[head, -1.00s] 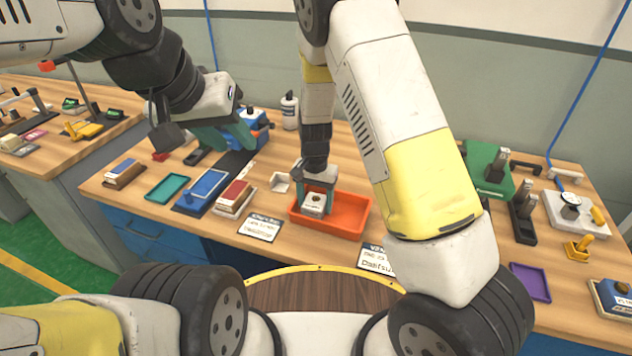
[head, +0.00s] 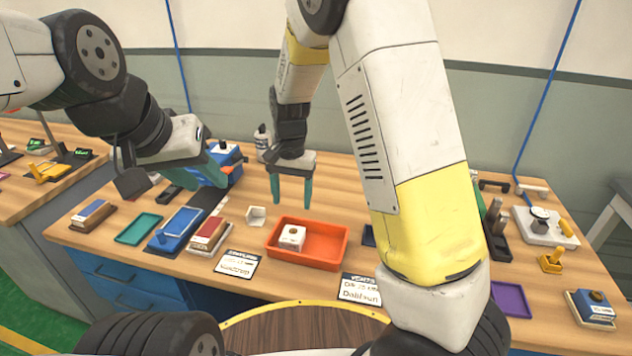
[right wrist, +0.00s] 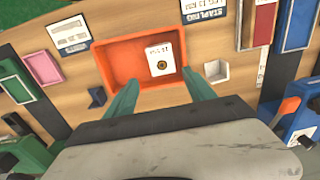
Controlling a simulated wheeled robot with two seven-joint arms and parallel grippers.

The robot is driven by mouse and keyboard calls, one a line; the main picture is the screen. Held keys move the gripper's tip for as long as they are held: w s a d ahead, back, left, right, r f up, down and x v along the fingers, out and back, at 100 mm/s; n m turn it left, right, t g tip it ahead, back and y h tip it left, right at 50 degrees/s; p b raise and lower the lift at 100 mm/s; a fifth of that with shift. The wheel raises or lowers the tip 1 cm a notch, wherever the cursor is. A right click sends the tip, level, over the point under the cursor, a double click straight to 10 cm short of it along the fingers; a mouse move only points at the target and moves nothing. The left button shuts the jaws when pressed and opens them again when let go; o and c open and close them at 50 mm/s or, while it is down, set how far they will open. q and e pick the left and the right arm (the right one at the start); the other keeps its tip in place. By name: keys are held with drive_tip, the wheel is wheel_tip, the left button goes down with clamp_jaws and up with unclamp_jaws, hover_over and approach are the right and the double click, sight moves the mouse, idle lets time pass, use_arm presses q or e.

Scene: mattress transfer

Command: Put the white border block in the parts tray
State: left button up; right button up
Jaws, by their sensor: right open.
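The white border block (head: 291,237) lies inside the orange parts tray (head: 330,262), in the left part of it. Its top face carries a dark round spot. In the right wrist view the block (right wrist: 163,47) lies flat in the tray (right wrist: 120,72), apart from my fingers. My right gripper (head: 291,202) is open and empty above the tray's back left side, with both teal fingers pointing down. My left gripper (head: 208,172) hangs near the blue machine at the back left; one teal finger shows, and its opening is unclear.
A small white angled piece (head: 256,215) stands left of the tray. A red and white block (head: 209,234), a blue tray (head: 176,230) and a teal tray (head: 139,228) lie further left. A label card (head: 360,289) lies in front of the tray.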

drive_tip(key=s+d+r+n+t+y, duration=0.1)
drive_tip(key=s+d+r, duration=0.3)
drive_tip(key=r, duration=0.3)
drive_tip(key=s+d+r+n+t+y, duration=0.1)
drive_tip(key=s+d+r+y, duration=0.1)
drive_tip(key=s+d+r, duration=0.4)
drive_tip(key=s+d+r+n+t, duration=0.1)
drive_tip(key=s+d+r+t, duration=0.1)
drive_tip(key=s, duration=0.3)
drive_tip(key=s+d+r+n+t+h, duration=0.1)
drive_tip(key=s+d+r+t, duration=0.1)
drive_tip(key=s+d+r, duration=0.1)
drive_tip(key=shift+s+r, duration=0.8)
drive_tip(key=shift+s, duration=0.1)
